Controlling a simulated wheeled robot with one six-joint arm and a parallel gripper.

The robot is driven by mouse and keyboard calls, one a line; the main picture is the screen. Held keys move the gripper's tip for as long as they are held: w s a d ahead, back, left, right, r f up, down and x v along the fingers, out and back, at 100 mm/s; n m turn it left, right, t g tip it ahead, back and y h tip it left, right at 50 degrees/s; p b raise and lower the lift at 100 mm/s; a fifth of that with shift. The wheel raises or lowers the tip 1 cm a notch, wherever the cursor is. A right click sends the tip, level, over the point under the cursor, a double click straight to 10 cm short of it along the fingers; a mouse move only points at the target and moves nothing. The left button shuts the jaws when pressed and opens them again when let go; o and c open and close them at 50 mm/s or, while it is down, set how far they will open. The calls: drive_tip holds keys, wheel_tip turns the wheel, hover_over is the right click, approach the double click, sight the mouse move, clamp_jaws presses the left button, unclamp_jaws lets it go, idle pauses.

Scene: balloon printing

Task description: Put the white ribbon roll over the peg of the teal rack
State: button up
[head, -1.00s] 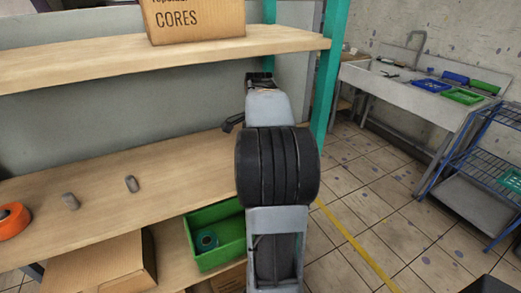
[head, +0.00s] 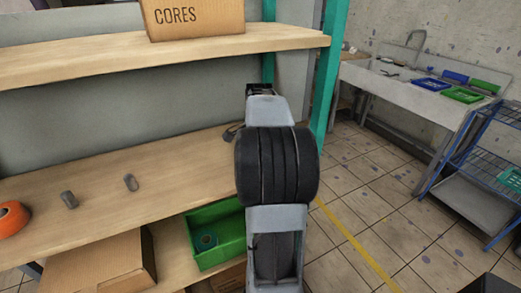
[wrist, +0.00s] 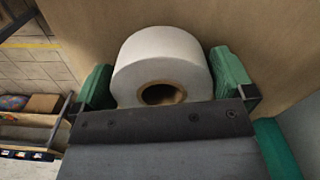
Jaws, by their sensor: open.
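The white ribbon roll (wrist: 160,55) is in the wrist view, its tan core and dark hole partly behind my gripper's body. It is against a wooden surface (wrist: 265,35). My gripper (wrist: 164,78) is open, with one green finger on each side of the roll; I cannot tell if they touch it. In the head view my own arm hides the roll and most of the gripper. The teal rack shows as a teal upright (head: 328,85) with wooden shelves; a teal part is also low right in the wrist view (wrist: 280,148). I see no peg clearly.
A CORES box (head: 195,18) stands on the upper shelf (head: 90,65). Small grey pieces (head: 69,200) and an orange roll (head: 12,218) lie on the middle shelf. A green bin (head: 220,255) is below. A sink (head: 425,85) and a blue rack (head: 480,160) stand right, beyond open floor.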

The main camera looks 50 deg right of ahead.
wheel_tip(320, 180, up, 8)
drive_tip(key=p, duration=0.1)
idle(0.4)
drive_tip(key=shift+f, duration=0.15)
